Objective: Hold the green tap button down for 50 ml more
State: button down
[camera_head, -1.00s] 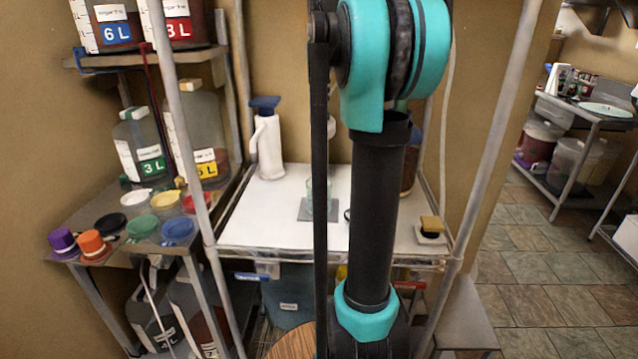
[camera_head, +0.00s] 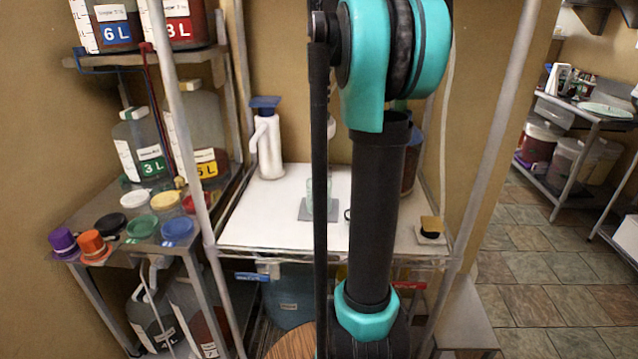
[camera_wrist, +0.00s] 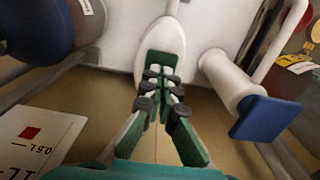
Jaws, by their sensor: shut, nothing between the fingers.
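The green tap button (camera_wrist: 162,62) shows in the wrist view on a white rounded tap housing (camera_wrist: 158,42). My gripper (camera_wrist: 160,78) is shut and empty, with its dark fingertips over the lower part of the button in that view. I cannot tell whether they touch or press it. In the head view a clear pale green glass (camera_head: 319,192) stands on a grey square pad (camera_head: 305,211) on the white tabletop. My arm hides the tap button and gripper there. The liquid level in the glass is too small to read.
A white dispenser with a blue top (camera_head: 267,148) stands left of the glass; it also shows in the wrist view (camera_wrist: 228,82). Coloured caps and large jugs crowd the left shelves.

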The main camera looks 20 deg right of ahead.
jog(key=shift+f, duration=1)
dwell(7.0)
